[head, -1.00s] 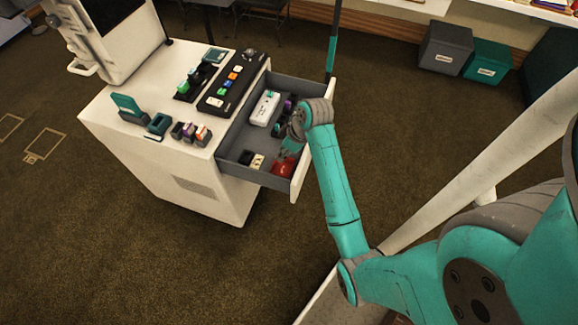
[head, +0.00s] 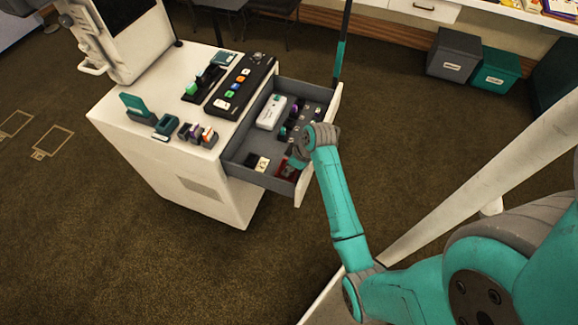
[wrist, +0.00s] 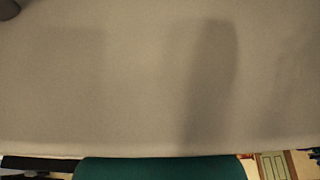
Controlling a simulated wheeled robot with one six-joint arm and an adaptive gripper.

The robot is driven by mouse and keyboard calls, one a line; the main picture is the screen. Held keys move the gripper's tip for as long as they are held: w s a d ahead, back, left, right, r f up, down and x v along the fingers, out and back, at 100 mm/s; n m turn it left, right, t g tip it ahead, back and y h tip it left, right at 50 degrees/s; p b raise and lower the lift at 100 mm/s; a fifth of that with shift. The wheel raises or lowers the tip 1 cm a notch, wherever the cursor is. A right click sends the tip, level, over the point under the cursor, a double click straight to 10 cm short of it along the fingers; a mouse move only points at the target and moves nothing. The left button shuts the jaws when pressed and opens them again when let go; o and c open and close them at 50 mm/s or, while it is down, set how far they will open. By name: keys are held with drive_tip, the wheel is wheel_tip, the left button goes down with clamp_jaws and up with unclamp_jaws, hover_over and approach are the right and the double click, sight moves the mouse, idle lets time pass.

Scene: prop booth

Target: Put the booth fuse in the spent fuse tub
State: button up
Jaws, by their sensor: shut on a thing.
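My gripper (head: 295,161) is low over the near front corner of the open drawer (head: 236,157), at a dark red thing (head: 287,172) that may be the spent fuse tub. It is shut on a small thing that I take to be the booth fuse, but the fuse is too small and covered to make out. I cannot tell whether it touches the red thing. The wrist view is filled by a plain grey surface (wrist: 130,70) with a teal rounded shape (wrist: 160,168) at its bottom edge; no fuse can be made out there.
The drawer also holds a white block (head: 270,112), small black and white pieces (head: 257,162), and dark and purple pieces farther back. The white cabinet top (head: 150,100) carries a button panel (head: 240,84) and several small blocks. A teal-and-black pole (head: 341,60) stands behind the drawer.

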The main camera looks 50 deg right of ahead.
drive_tip(key=o, duration=0.6)
drive_tip(key=shift+c, duration=0.2)
drive_tip(key=v, duration=1.2)
drive_tip(key=shift+r, duration=0.2)
